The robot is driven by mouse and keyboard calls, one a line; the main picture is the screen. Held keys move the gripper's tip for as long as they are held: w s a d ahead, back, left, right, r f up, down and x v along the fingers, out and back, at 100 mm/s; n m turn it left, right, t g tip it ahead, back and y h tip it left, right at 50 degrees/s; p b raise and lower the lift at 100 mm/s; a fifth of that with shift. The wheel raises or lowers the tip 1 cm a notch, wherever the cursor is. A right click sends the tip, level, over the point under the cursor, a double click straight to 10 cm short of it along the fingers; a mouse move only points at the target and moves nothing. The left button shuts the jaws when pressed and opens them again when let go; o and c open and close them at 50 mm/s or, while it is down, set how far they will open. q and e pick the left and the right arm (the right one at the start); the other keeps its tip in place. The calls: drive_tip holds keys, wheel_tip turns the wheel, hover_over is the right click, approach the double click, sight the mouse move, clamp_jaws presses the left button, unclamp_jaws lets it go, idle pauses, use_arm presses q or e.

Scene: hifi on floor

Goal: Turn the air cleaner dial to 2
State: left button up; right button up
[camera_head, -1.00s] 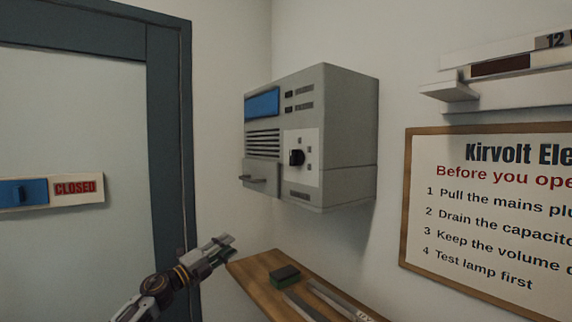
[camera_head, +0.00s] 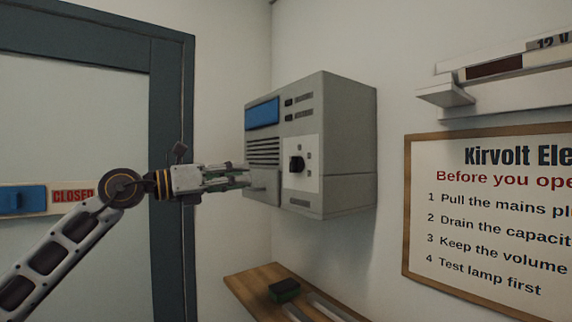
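The air cleaner (camera_head: 345,150) is a grey box mounted on the wall near the corner, with a blue panel and a slotted vent on its front. Its dial (camera_head: 297,164) is a black knob on a pale plate with small marks around it; the marks are too small to read. My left gripper (camera_head: 246,176) is level with the dial, to its left, in front of the vent and handle area. Its fingers point right toward the dial and look parted, with nothing seen between them. I cannot tell whether they touch the box. My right gripper is not in view.
A wooden shelf (camera_head: 250,291) with a dark green block (camera_head: 284,291) lies below the air cleaner. A framed notice board (camera_head: 408,205) hangs to the right, under a white wall shelf (camera_head: 446,94). A door with a blue slider and CLOSED sign (camera_head: 73,194) is at left.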

use_arm(q)
drive_tip(key=s+r+m+y, duration=0.1)
drive_tip(key=s+r+m, duration=0.1)
drive_tip(key=s+r, duration=0.2)
drive_tip(key=shift+s+d+m+t+b, duration=0.3)
drive_tip(key=shift+s+m+b, duration=0.1)
drive_tip(key=shift+s, duration=0.75)
drive_tip(key=p, duration=0.4)
approach(290, 159)
drive_tip(key=x, duration=0.6)
drive_tip(key=shift+d+r, duration=0.1)
drive_tip(key=shift+d, duration=0.25)
drive_tip(key=shift+p+x, duration=0.3)
drive_tip(key=shift+x, duration=0.8)
drive_tip(key=shift+c, duration=0.3)
clamp_jaws()
